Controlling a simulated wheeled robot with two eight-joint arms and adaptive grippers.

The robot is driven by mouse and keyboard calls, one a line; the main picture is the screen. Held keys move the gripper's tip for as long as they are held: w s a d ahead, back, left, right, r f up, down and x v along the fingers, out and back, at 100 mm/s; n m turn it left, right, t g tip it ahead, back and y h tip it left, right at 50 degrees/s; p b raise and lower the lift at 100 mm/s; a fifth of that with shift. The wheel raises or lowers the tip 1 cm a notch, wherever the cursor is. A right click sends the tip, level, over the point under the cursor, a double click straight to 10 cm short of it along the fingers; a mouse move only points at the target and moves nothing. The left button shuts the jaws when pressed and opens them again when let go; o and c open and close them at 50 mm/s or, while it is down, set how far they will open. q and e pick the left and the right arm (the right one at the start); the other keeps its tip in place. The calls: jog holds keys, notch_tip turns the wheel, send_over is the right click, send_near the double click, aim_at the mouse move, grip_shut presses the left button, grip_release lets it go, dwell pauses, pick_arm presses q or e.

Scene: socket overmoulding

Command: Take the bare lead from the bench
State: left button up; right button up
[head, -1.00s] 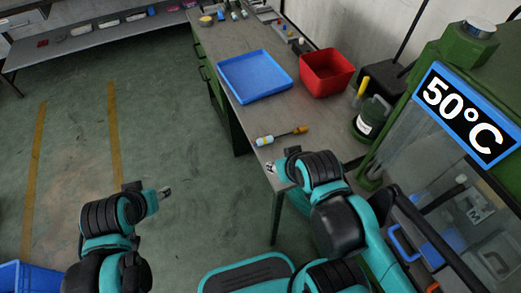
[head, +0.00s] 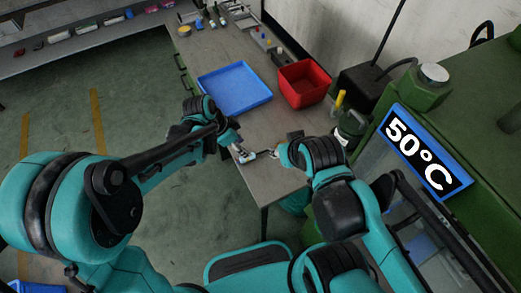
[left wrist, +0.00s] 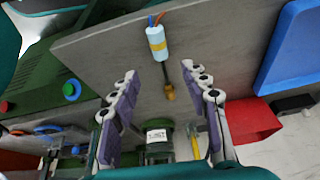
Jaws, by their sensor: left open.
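The lead (head: 248,157) lies on the grey bench top in the head view, partly hidden by my grippers. In the left wrist view the lead (left wrist: 157,43) has a light blue body with a yellow band, orange and blue wires at one end, and a dark stem with a brass tip. My left gripper (head: 236,149) is close to the lead in the head view. In the left wrist view its fingers (left wrist: 165,108) are open and empty, with the brass tip showing between them. My right gripper (head: 274,154) is by the other end of the lead; its fingers are too small to read.
A blue tray (head: 236,108) and a red bin (head: 303,96) stand farther back on the bench (head: 270,190). A green machine with a 50°C display (head: 428,153) stands at the right. A yellow-topped tool (head: 339,103) stands near the red bin.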

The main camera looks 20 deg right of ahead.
aim_at(264, 151)
pick_arm(q)
jog(key=b+x, duration=0.1)
jog(key=x, duration=0.1)
jog(key=b+x, duration=0.1)
jog(key=x, duration=0.2)
jog(key=b+x, duration=0.1)
jog(key=x, duration=0.2)
jog(key=shift+a+f+b, duration=0.1)
jog(key=shift+a+b, duration=0.2)
jog(key=shift+b, duration=0.05)
grip_shut()
